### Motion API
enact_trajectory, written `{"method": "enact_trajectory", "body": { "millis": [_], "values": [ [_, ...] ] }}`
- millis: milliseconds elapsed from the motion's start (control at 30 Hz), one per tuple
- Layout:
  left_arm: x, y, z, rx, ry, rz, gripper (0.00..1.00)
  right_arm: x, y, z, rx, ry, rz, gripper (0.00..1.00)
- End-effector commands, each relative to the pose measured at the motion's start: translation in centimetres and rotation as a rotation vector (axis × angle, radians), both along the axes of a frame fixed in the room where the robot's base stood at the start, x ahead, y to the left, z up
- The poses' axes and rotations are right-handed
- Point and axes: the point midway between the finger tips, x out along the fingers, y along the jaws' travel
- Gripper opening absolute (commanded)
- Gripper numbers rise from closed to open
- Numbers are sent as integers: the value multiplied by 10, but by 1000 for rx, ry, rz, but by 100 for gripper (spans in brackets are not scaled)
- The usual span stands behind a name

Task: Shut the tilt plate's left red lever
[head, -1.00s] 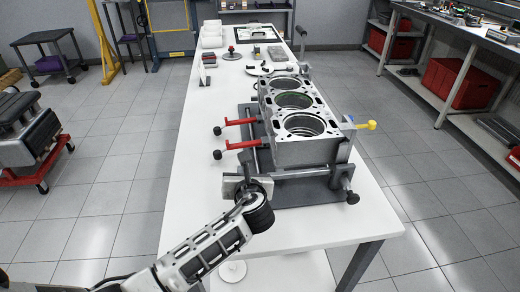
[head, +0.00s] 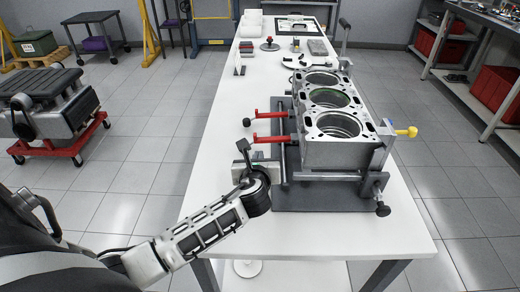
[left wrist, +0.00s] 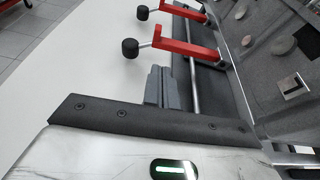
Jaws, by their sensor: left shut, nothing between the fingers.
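The tilt plate (head: 300,196) lies on the white table under a grey engine block (head: 318,153). Two red levers with black knobs stick out from its left side: a far lever (head: 271,115) and a near lever (head: 272,138). Both also show in the left wrist view, the near one (left wrist: 190,47) closer and the far one (left wrist: 186,12) at the top edge. My left gripper (head: 242,150) is shut and empty beside the near lever's outer end, covering its knob in the head view. In the left wrist view the shut fingertips (left wrist: 161,80) appear apart from the near lever.
A yellow-tipped handle (head: 405,132) sticks out on the block's right. A black knob (head: 383,209) sits at the near right corner. The white table (head: 205,165) is clear left of the levers. Small parts and trays stand farther back.

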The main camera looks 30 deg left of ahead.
Motion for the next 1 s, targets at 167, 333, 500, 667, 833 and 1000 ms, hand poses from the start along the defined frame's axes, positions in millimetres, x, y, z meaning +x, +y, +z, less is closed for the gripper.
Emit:
{"method": "enact_trajectory", "body": {
  "millis": [167, 333, 500, 667, 833, 1000],
  "values": [
    [28, 16, -12, 0, -1, 2, 0, 1, 0, -2, 2, -4, 1, 0],
    [45, 25, -18, -1, 0, 1, 0, 3, 1, 0, 5, -13, 1, 0],
    [51, 29, -21, -1, 0, 0, 0, 3, 1, 0, 3, -13, 3, 0],
    [51, 29, -21, -1, 0, 0, 0, 3, 1, 0, 2, -12, 4, 0],
    [51, 29, -20, -1, 1, 0, 0, 3, 1, -1, 2, -10, 5, 0],
    [62, 26, -18, 16, 9, -5, 0, 2, 1, -2, 1, -9, 5, 0]
  ]
}}
